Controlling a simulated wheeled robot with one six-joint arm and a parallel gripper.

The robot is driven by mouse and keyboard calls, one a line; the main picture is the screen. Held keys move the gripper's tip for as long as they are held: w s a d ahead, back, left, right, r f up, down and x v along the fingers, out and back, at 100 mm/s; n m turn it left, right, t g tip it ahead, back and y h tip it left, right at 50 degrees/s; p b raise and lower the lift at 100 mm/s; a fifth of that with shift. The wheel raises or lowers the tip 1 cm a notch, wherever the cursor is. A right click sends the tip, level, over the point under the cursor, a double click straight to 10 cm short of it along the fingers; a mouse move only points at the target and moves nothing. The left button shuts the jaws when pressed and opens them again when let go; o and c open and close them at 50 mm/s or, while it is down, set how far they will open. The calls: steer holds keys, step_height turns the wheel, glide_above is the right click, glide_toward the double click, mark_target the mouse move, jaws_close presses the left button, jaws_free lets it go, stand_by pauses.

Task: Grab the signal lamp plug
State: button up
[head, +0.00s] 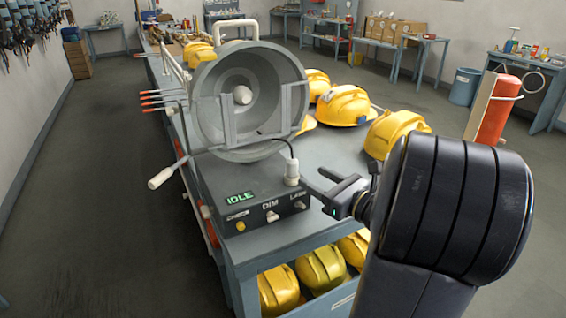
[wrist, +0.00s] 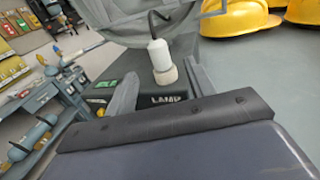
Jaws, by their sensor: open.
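The signal lamp plug (head: 291,172) is a white cylinder standing upright on the right end of the grey control box (head: 250,215), above its LAMP label. A dark cable rises from its top to the big grey signal lamp (head: 240,98). My gripper (head: 317,184) is open and empty, just right of the plug. In the wrist view the plug (wrist: 160,58) appears between my two fingers (wrist: 161,80), beyond them, with a paler collar at its base. I cannot tell whether a finger touches it.
The box display reads IDLE, with a DIM knob (head: 272,216) and a yellow button (head: 240,226) in front. Yellow helmets (head: 343,105) stand on the bench behind the plug. A lever with a white handle (head: 161,178) sticks out left. Bare bench top lies right of the box.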

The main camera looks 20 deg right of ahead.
mark_target(292, 171)
steer(key=p+x, duration=0.1)
steer(key=x, duration=0.9)
steer(key=shift+w+a+p, duration=0.25)
steer(key=shift+w+p, duration=0.1)
steer(key=shift+p, duration=0.05)
steer(key=c, duration=1.1)
